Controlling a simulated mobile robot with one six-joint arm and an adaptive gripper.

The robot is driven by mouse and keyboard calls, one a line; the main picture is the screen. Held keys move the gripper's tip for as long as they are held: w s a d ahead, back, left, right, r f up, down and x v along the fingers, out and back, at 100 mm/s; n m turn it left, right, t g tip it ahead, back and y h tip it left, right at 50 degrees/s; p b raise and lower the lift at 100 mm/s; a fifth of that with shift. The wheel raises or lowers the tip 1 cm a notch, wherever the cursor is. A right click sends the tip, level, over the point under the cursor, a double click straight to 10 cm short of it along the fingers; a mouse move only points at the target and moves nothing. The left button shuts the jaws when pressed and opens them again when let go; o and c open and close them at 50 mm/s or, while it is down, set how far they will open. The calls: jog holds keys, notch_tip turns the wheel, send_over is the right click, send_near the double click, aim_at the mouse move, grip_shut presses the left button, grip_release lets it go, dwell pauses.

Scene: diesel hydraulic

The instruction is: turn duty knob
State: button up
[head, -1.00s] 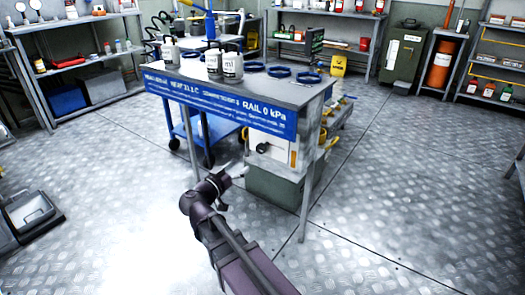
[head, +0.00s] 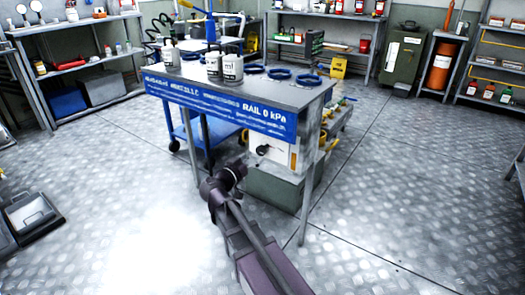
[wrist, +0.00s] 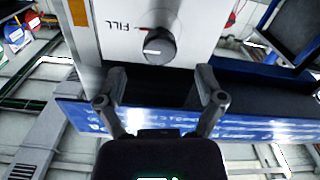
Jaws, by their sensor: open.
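The duty knob (wrist: 159,46) is a dark round knob with a white pointer line, on a white panel (wrist: 120,15). The panel bears the word FILL and a small red mark, upside down in the wrist view. In the head view the knob (head: 262,149) sits on the white box (head: 281,156) under the bench top. My gripper (wrist: 160,80) is open and empty, its two fingers apart. The knob lies beyond the gap between the fingertips, with no contact visible. In the head view my wrist hides the fingers.
A blue sign (head: 222,109) reading RAIL 0 kPa runs along the bench's front edge above the box. A bench leg (head: 305,210) stands right of the box. Floor (head: 400,200) to the right is clear.

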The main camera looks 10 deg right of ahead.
aim_at(259, 153)
jog(key=shift+x, duration=3.2)
jog(key=c, duration=1.2)
